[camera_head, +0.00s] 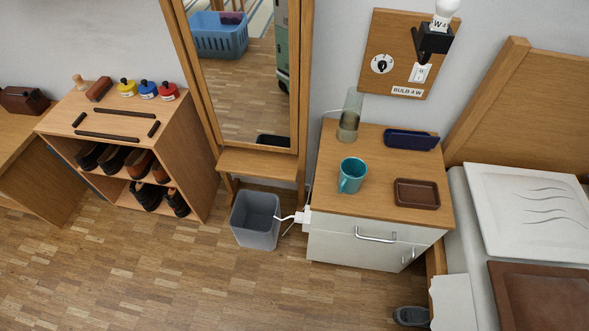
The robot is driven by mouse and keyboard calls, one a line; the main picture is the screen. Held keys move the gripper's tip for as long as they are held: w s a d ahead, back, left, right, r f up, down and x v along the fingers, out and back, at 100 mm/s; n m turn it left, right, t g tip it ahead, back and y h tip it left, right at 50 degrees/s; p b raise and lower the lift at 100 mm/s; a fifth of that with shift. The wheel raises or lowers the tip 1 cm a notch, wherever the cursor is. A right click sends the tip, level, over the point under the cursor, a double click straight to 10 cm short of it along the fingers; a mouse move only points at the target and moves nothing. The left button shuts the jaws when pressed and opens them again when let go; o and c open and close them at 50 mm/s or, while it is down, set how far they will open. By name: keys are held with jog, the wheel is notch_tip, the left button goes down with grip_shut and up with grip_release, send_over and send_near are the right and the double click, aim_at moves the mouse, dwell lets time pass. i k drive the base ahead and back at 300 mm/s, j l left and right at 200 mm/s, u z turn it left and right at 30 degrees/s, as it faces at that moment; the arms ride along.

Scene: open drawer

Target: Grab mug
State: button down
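A teal mug (352,175) stands upright on the wooden top of the bedside cabinet (330,206). Its opening faces up, and its handle shows at the lower left side, towards the front edge. Nothing touches the mug, and its whole near side is visible. My gripper is not in view, so its state does not show.
On the same top are a tall clear glass (350,116) behind the mug, a dark blue case (411,140) and a brown tray (417,193) to its right. The cabinet's drawer (375,237) is shut. A grey bin (256,221) stands left; the wood floor in front is mostly clear.

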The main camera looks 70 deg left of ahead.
aim_at(352, 171)
jog(key=i+l+u, duration=0.1)
jog(key=u, duration=1.5)
jog(key=l+u, duration=0.25)
jog(key=i, duration=0.7)
